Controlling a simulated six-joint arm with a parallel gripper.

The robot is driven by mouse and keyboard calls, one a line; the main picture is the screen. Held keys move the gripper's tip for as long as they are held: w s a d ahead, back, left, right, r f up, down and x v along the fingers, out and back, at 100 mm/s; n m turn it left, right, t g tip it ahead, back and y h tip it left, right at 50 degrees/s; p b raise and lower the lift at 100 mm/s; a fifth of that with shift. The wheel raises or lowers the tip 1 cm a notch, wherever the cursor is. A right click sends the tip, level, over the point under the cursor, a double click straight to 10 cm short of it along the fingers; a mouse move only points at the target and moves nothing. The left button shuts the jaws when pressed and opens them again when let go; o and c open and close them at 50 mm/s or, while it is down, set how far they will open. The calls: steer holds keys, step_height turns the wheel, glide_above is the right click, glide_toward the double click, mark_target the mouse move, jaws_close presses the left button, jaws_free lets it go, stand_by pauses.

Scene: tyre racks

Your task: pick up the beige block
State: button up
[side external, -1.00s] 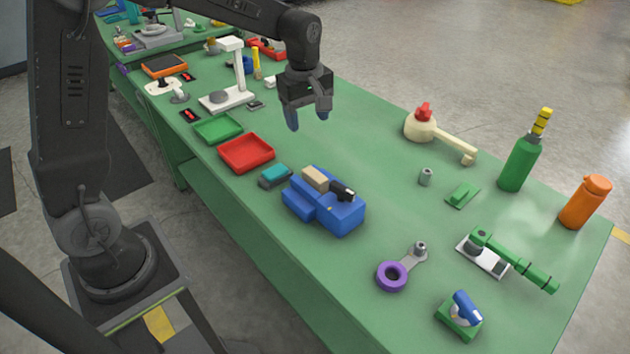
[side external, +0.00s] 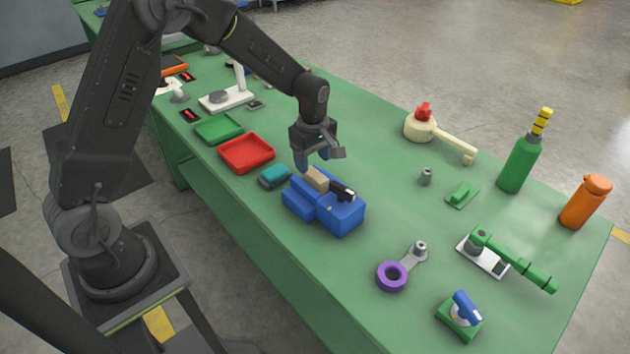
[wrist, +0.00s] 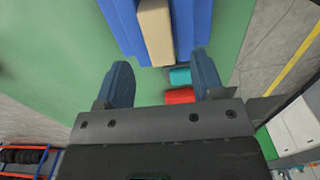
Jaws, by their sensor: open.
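In the wrist view the beige block (wrist: 156,32) lies lengthwise between blue walls of the fixture (wrist: 193,22), ahead of my fingertips. My gripper (side external: 315,160) is open and empty, just above and behind the block in the side view. In the wrist view its two blue fingers (wrist: 160,82) are spread wide, with the block beyond the gap between them. I see no contact with the block.
A teal block on a dark base (side external: 275,176) stands just left of the fixture. A red tray (side external: 247,153) and a green tray (side external: 218,127) lie farther left. A purple ring (side external: 391,276) lies to the right.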

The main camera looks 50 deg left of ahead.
mark_target(313, 173)
step_height(313, 173, down, 4)
steer(key=shift+f, duration=0.1)
steer(key=shift+c, duration=0.3)
steer(key=c, duration=1)
steer(key=shift+r, duration=0.2)
